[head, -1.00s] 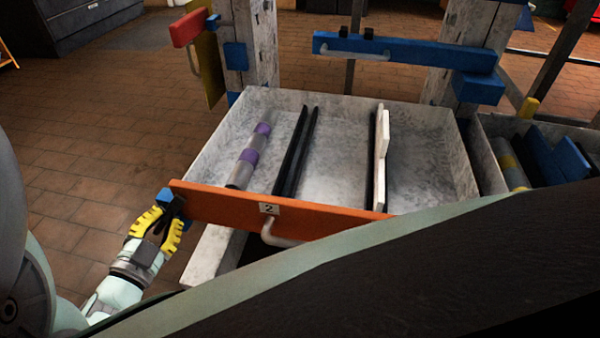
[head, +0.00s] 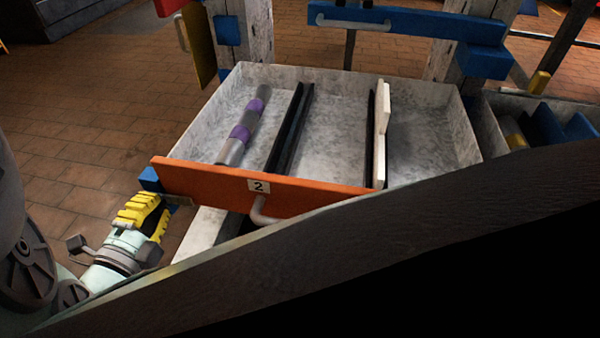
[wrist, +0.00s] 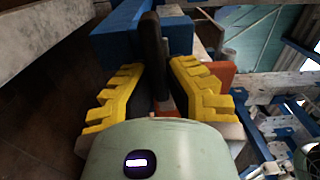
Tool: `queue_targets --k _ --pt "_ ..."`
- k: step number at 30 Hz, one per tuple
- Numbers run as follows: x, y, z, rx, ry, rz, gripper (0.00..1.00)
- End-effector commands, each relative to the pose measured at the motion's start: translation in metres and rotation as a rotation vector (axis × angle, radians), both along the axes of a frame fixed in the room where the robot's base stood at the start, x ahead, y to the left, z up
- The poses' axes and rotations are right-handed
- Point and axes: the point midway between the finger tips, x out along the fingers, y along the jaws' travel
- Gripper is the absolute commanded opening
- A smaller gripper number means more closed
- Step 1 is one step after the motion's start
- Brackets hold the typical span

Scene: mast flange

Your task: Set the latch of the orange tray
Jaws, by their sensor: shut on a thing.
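The orange tray front (head: 215,187) bears a number 2 label and a grey pull handle (head: 262,212). The tray (head: 345,78) is pulled out, with its pale speckled inside visible. A blue block (head: 150,178) sits at the left end of the orange front; it also shows in the wrist view (wrist: 120,35). My gripper (head: 163,210), with yellow ridged fingers, is beside that left end. In the wrist view, its fingers are shut around a dark lever (wrist: 151,45), apparently the latch, next to the blue block. The lever's far end and pivot are unclear in the head view.
The tray holds a grey and purple cylinder (head: 242,130), black rails (head: 290,128) and a white strip (head: 382,130). Blue-fronted (head: 400,22) and red-fronted (head: 170,6) units stand behind. Another bin (head: 490,130) is at the right. Brick floor (head: 80,130) is open at the left.

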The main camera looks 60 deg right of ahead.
Motion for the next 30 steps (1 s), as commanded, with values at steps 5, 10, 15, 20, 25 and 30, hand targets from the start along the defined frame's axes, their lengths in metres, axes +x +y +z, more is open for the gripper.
queue_targets --k 5,10,15,20,25,30 --pt "0.0007 0.0013 -0.0039 0.027 -0.052 0.006 0.0" --pt "0.0006 0.0011 -0.0037 0.038 -0.076 0.004 0.0" --pt "0.0006 0.0011 -0.0036 0.041 -0.083 0.004 0.0" --pt "0.0005 0.0012 -0.0037 0.042 -0.081 0.004 0.0" --pt "0.0005 0.0011 -0.0036 0.04 -0.081 0.004 0.21" --pt "0.0003 0.0006 -0.0026 0.037 -0.081 0.003 0.39"
